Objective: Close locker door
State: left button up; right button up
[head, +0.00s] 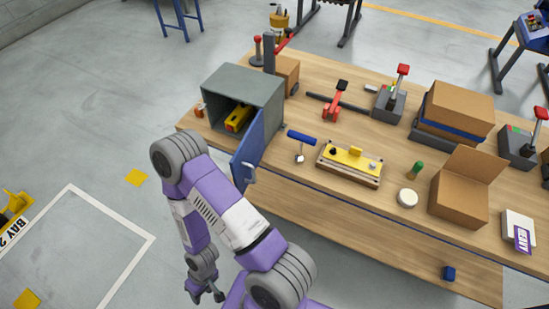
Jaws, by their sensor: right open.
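The grey locker (266,90) stands at the left end of the wooden table with its front open. A yellow object (238,117) lies inside it. Its blue door (247,149) is hinged at the locker's right front edge and stands swung open toward me. A light handle (250,172) shows on the door's right face. My purple and white right arm covers the area in front of the door's lower left part. My right gripper (207,293) hangs low at the bottom, open and empty, well below the table top and apart from the door. My left gripper is out of view.
On the table (325,208) near the door are a blue-handled tool (301,138) and a yellow-topped fixture (350,163). An open cardboard box (459,199) stands further right. Floor left of the table is mostly clear, with a white-outlined bay.

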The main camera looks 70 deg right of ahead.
aim_at(244, 164)
jog(key=z, duration=2.1)
jog(key=i, duration=0.5)
jog(key=k, duration=1.3)
jog(key=z, duration=0.5)
jog(key=i, duration=0.5)
